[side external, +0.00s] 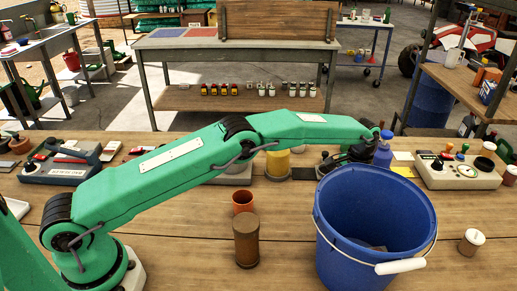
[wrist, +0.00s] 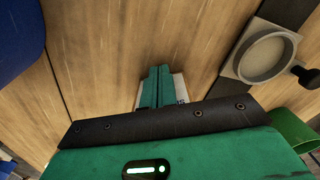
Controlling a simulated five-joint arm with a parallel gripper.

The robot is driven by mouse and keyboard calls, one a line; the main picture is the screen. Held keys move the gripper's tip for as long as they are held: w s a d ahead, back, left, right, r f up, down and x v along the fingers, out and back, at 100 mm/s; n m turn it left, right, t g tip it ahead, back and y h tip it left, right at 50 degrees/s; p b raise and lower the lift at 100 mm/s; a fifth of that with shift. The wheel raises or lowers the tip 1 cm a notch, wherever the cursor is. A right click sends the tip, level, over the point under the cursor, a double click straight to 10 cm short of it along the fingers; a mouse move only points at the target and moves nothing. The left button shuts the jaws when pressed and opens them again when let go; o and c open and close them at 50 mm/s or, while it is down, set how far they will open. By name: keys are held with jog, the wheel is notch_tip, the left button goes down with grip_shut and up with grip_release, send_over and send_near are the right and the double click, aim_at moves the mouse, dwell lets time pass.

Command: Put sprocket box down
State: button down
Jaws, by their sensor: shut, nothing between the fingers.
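In the wrist view my gripper (wrist: 157,88) is shut, its green fingers together with nothing between them. A pale box-like thing (wrist: 180,92) with a small dark mark shows beside and behind the fingers, over the wooden bench. It may be the sprocket box; the fingers hide most of it, and I cannot tell whether they touch it. In the side view my arm reaches right across the bench, and its end is by the blue bottle (side external: 383,153), with the fingers not clearly visible. No sprocket box can be made out there.
A blue bucket (side external: 335,222) stands at the front right, with something small inside; its side shows in the wrist view (wrist: 15,35). A brown cylinder (side external: 246,242) and orange cup (side external: 242,201) stand left of it. A grey round dish (wrist: 265,57) lies right of my fingers.

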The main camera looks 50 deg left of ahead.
jog(key=shift+w+d, duration=0.1)
jog(key=shift+w, duration=0.3)
jog(key=shift+s, duration=0.25)
dwell(0.6)
jog(key=shift+s+a, duration=0.3)
jog(key=shift+s, duration=0.5)
jog(key=shift+s+a, duration=0.3)
jog(key=shift+s, duration=0.5)
notch_tip(320, 180, up, 10)
jog(key=shift+r, duration=0.1)
